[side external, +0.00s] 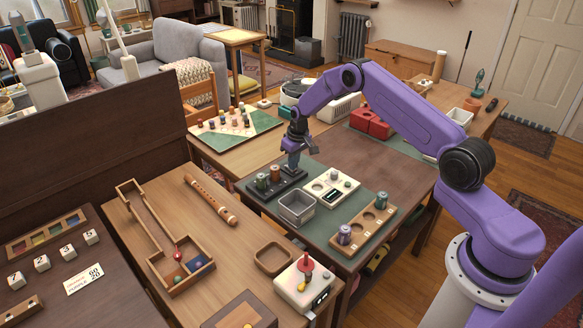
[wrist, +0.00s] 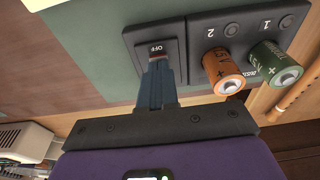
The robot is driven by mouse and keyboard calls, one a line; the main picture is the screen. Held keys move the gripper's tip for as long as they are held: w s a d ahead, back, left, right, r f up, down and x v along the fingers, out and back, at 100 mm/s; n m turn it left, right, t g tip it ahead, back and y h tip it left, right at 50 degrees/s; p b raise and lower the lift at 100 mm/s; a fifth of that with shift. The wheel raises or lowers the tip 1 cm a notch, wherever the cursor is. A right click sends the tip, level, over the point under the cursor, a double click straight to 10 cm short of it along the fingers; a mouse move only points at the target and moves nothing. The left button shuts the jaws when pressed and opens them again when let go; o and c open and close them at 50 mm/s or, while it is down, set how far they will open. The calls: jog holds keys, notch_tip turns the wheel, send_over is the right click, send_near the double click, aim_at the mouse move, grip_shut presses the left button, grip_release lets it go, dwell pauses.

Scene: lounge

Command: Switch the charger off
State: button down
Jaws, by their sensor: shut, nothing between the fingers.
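The charger (side external: 287,184) is a dark block on the green mat. It also fills the top of the wrist view (wrist: 190,32), with an orange battery (wrist: 222,72) by the number 2 and a green battery (wrist: 276,66) by the number 1. The switch (wrist: 157,49) is at the charger's left end, with the word OFF showing and a little red near it. My gripper (side external: 292,163) points down at the charger's end. In the wrist view its shut, empty fingertips (wrist: 158,70) are at the switch and partly cover it. I cannot tell whether they touch it.
A grey open bin (side external: 297,208) stands close in front of the charger. A white device with round wells (side external: 331,188) is to its right, and a wooden battery holder (side external: 362,228) is farther right. The brown tabletop behind the charger is mostly clear.

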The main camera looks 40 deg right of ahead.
notch_tip(320, 180, up, 7)
dwell(1.0)
